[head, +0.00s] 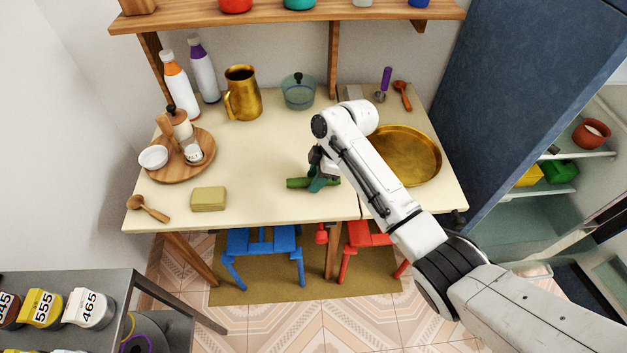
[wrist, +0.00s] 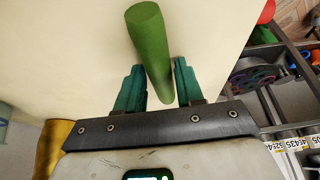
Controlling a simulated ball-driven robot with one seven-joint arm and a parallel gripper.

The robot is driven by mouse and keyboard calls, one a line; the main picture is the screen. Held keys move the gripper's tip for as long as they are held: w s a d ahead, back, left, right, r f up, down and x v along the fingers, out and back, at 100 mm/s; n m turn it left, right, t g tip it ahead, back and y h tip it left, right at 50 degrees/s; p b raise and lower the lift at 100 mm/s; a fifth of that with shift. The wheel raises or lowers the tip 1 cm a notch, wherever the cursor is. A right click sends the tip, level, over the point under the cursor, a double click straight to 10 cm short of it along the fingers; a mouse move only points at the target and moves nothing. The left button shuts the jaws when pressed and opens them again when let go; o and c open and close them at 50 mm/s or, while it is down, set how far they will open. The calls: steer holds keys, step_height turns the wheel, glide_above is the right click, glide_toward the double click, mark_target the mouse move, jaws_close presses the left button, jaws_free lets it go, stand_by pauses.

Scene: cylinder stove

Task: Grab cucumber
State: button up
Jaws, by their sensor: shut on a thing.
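The green cucumber (head: 297,183) lies near the front middle of the cream table (head: 255,205) in the head view. My gripper (head: 318,183) is over its right part, with the fingers around it. In the wrist view the cucumber (wrist: 150,45) runs between the two teal fingers of my gripper (wrist: 159,90), and its near end reaches close to the palm. The gripper is shut on the cucumber. I cannot tell whether the cucumber is lifted off the table.
A yellow-green sponge-like block (head: 208,199) and wooden spoon (head: 148,208) lie to the left. A round wooden tray (head: 180,170) holds small containers. A brass pitcher (head: 243,93) and glass pot (head: 298,91) stand behind; a large brass pan (head: 405,155) is right. The table's middle is clear.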

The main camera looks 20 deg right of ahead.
mark_target(310, 177)
steer(key=shift+r, duration=0.2)
steer(key=shift+r, duration=0.2)
step_height(310, 177, up, 2)
steer(key=shift+w+r, duration=0.1)
steer(key=shift+r, duration=0.1)
steer(key=s+d+r+p, duration=0.1)
steer(key=s+r+p, duration=0.4)
steer(key=s+r, duration=0.5)
steer(key=s, duration=0.4)
steer(key=shift+d, duration=0.35)
